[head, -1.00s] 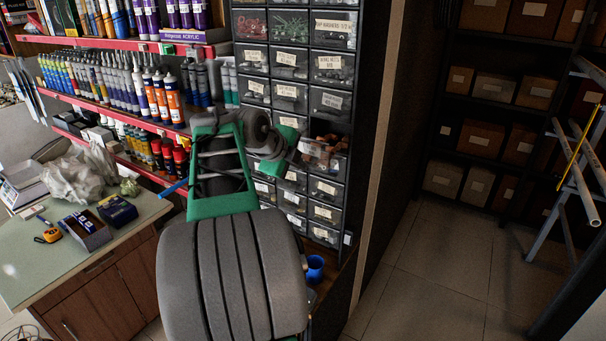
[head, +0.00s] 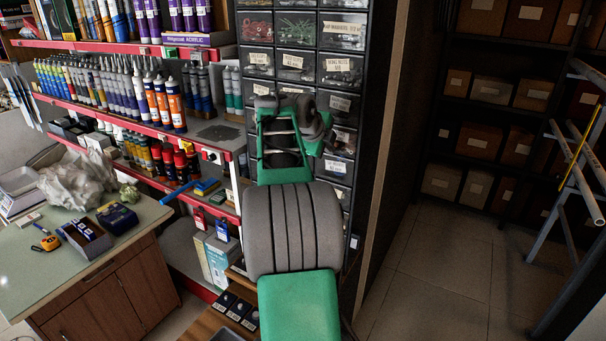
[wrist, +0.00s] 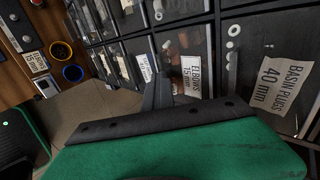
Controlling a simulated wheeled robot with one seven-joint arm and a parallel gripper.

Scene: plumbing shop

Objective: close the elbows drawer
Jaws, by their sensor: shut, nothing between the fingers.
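The elbows drawer (wrist: 188,50), with a white label reading "ELBOWS 15 mm", is in the middle of the wrist view, in a dark cabinet of small clear-fronted drawers. Its front looks about level with its neighbours, but I cannot tell whether it is fully in. My gripper (wrist: 158,88) is shut and empty, its dark fingers just in front of the drawer fronts, close to the elbows label. Whether they touch is unclear. In the head view my arm hides the fingertips and part of the cabinet (head: 338,75).
A basin plugs drawer (wrist: 270,50) is to the right in the wrist view. Red-edged shelves of tubes (head: 130,95) stand left of the cabinet. A counter (head: 60,280) with boxes is at the lower left. Open floor (head: 440,270) lies to the right.

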